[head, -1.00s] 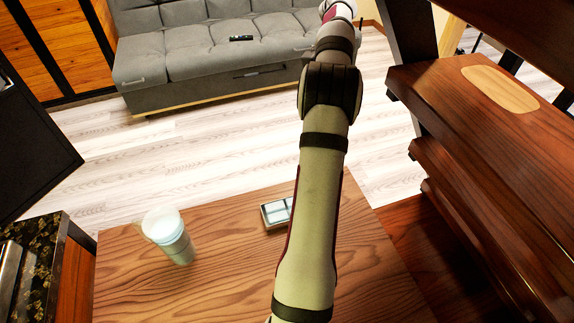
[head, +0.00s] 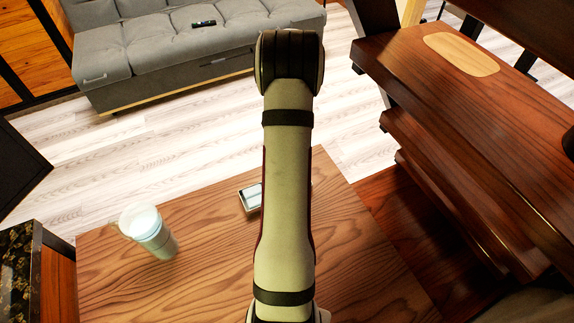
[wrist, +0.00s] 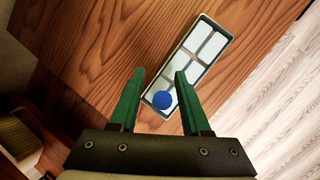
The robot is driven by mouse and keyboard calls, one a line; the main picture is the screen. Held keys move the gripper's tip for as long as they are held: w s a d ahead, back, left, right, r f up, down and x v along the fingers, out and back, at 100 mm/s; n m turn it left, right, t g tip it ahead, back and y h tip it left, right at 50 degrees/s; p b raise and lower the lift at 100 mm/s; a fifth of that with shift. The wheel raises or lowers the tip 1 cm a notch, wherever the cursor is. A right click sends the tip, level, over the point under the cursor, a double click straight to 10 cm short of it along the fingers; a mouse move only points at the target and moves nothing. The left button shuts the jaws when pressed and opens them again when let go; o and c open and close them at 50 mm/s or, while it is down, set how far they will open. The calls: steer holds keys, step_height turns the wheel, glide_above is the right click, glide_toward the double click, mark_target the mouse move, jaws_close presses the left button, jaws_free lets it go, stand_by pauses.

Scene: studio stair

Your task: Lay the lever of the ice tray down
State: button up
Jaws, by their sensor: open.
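The ice tray (head: 251,197) is a small pale tray with a light rim and several compartments. It lies on the wooden table, and my arm partly hides it in the head view. In the wrist view the tray (wrist: 210,47) lies slantwise, beyond and to the right of my gripper. A round blue knob (wrist: 162,100), seemingly the lever's end, shows over its near end, between my fingers in the picture. The lever's shaft and tilt cannot be made out. My gripper (wrist: 160,74) has green fingers, spread apart with nothing held. It is not visible in the head view.
A pale cup (head: 148,231) stands left of the tray on the table (head: 200,285). Dark wooden stairs (head: 440,130) rise at the right. A grey sofa (head: 190,45) stands at the back beyond open floor. Much of the tabletop is clear.

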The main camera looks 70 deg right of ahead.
jaws_close()
stand_by(1.3)
